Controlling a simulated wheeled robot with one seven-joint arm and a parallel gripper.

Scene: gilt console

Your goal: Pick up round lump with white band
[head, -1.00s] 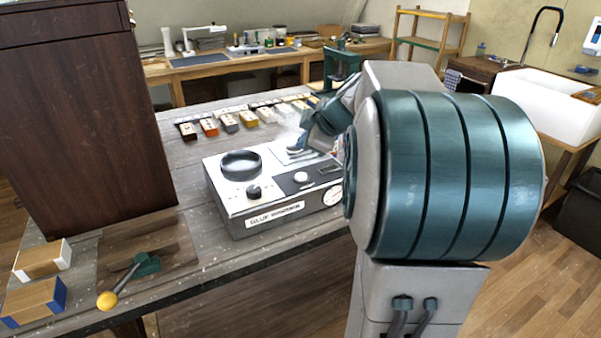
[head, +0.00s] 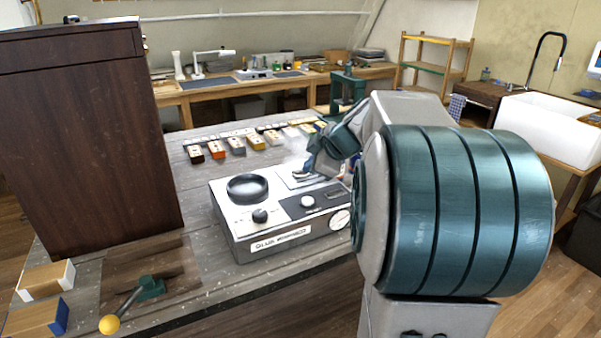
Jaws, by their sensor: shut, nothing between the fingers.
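I cannot make out a round lump with a white band for certain. My gripper (head: 303,174) is small in the view, low over the back of the grey glue machine (head: 285,222), beside a pale plate on its top. It looks shut, and I see nothing held in it. My large arm link covers the right side of the machine and the table behind it. Any thing there is hidden.
The machine top has a black round dish (head: 249,187) and a dark knob (head: 260,216). Several coloured blocks (head: 236,146) stand in a row behind. A dark wooden cabinet (head: 85,135) blocks the left. A yellow-knobbed lever (head: 110,324) is at front left.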

